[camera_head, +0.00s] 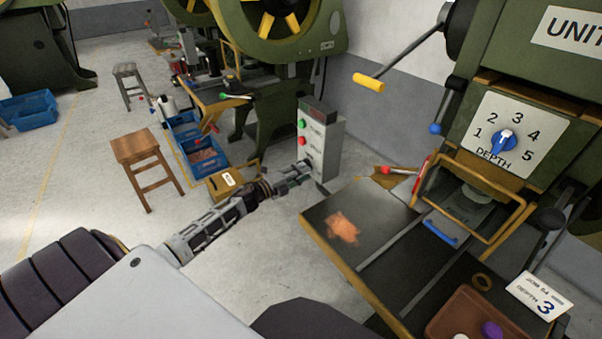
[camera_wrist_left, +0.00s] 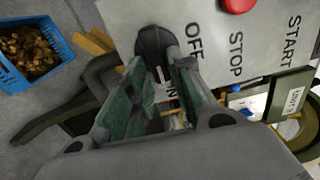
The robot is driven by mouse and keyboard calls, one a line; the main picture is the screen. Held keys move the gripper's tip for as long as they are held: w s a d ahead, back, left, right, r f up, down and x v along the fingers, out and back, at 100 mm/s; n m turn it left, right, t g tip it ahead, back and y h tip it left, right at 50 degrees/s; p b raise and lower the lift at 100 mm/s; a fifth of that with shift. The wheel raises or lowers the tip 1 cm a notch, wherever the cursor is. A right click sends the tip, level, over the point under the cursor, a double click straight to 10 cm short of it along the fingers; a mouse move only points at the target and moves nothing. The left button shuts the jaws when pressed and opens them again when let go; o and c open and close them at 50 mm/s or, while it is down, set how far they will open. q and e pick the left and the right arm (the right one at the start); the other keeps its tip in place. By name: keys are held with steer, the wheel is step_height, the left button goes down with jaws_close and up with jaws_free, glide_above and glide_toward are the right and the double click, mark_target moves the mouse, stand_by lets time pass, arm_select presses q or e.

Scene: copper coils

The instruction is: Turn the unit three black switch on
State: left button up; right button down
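The grey control box (camera_head: 321,143) stands beside the press, with green and red buttons and a black switch low on its face. In the left wrist view the black switch (camera_wrist_left: 153,42) sits by the OFF label, and another label below it is partly covered by my fingers. My left gripper (camera_head: 305,168) is at the switch. In the wrist view its two fingertips (camera_wrist_left: 162,62) are a little apart at either side of the switch. I cannot tell whether they grip it. The right gripper is not in view.
A yellow box (camera_head: 222,184) and a blue crate (camera_head: 207,163) sit on the floor behind the arm. A wooden stool (camera_head: 137,146) stands left.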

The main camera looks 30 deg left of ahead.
arm_select(q)
steer(key=shift+o, duration=0.9)
steer(key=shift+s+a, duration=0.1)
steer(key=shift+s, duration=0.05)
steer(key=v, duration=1.1)
steer(key=shift+s, duration=0.35)
steer(key=shift+a, duration=0.1)
stand_by(0.5)
